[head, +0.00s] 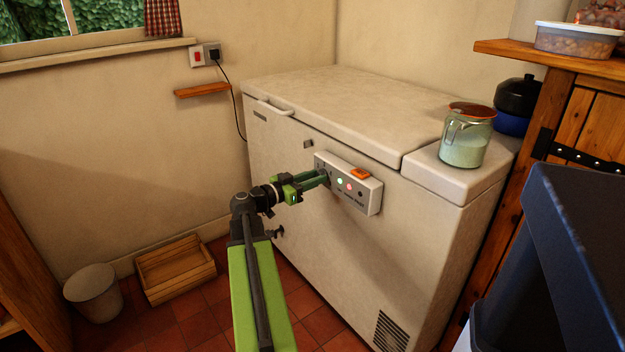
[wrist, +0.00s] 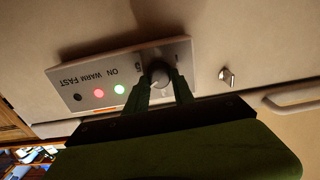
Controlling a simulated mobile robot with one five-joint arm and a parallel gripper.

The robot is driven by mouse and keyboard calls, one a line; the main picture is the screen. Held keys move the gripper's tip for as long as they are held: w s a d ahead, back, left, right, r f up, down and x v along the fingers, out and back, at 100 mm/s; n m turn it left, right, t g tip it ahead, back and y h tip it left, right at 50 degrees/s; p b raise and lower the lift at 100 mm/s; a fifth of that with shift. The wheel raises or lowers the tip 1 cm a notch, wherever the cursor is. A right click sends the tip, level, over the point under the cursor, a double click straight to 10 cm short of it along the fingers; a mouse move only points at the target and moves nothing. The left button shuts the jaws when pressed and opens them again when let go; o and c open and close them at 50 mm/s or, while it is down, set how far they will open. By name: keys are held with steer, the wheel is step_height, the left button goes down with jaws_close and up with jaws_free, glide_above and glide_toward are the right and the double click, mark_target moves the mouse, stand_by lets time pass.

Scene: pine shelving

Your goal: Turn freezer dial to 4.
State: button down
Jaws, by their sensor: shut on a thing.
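The white chest freezer (head: 300,190) stands against the wall with a light-coloured control panel (head: 372,199) on its front. The round grey dial (wrist: 158,72) is at one end of the panel, and the panel looks upside down in the wrist view. My gripper (head: 325,178) reaches the panel's left end in the head view and hides the dial there. In the wrist view my gripper's (wrist: 159,80) green fingers are shut on the dial, one on each side. Few scale marks show around the dial; its pointer and setting cannot be read.
Green (wrist: 120,89) and red (wrist: 99,93) lights glow beside a dark one (wrist: 77,97). An orange piece (head: 361,173) tops the panel. A key (wrist: 226,77) and lid handle (wrist: 295,95) are near the dial. A jar (head: 466,143) stands on the freezer. A wooden crate (head: 176,270) is left.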

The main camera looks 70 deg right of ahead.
steer(key=shift+w, duration=0.15)
stand_by(0.3)
steer(key=c, duration=1.3)
jaws_free()
steer(key=shift+d, duration=0.1)
steer(key=shift+o, duration=1.2)
steer(key=v, duration=1.7)
steer(key=shift+a, duration=0.3)
steer(key=shift+f, duration=0.1)
